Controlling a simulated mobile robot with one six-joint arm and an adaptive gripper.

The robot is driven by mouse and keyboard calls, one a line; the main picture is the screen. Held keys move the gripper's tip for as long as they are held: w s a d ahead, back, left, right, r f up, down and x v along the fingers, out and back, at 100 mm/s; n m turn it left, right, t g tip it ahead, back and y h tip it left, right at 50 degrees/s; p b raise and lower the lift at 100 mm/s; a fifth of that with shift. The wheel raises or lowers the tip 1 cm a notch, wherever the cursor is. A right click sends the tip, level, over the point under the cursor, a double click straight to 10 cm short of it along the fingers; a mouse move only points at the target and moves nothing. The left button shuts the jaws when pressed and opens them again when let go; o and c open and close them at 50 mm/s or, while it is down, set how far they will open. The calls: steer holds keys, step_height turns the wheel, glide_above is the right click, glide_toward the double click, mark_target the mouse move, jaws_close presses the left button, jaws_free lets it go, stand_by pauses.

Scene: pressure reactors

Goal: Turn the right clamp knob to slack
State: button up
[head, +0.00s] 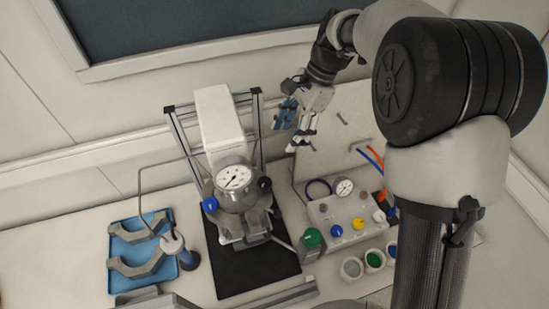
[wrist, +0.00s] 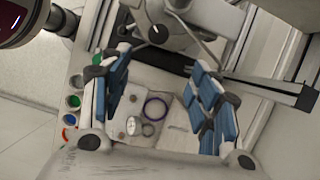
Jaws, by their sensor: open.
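The reactor vessel (head: 236,200) stands on a black mat with a round white gauge (head: 235,178) on top. A dark round knob (head: 264,184) sits at the vessel's right side, and a blue knob (head: 210,205) at its left. I cannot tell for certain which is the right clamp knob. My gripper (head: 294,126) is above and behind the vessel, to its right, apart from it. In the wrist view my gripper (wrist: 160,75) shows its blue-padded fingers spread wide with nothing between them.
A control panel (head: 325,222) with coloured knobs and hoses stands right of the reactor. A blue tray (head: 115,278) with grey clamp halves (head: 140,265) lies to the left. A frame post (head: 257,125) and a thin bent pipe (head: 140,190) rise around the reactor. Several coloured-lidded jars stand at front right.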

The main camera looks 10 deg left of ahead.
mark_target(264, 182)
steer(key=x, duration=1.7)
steer(key=shift+s+f, duration=0.1)
steer(key=shift+s, duration=0.25)
steer(key=c, duration=1.1)
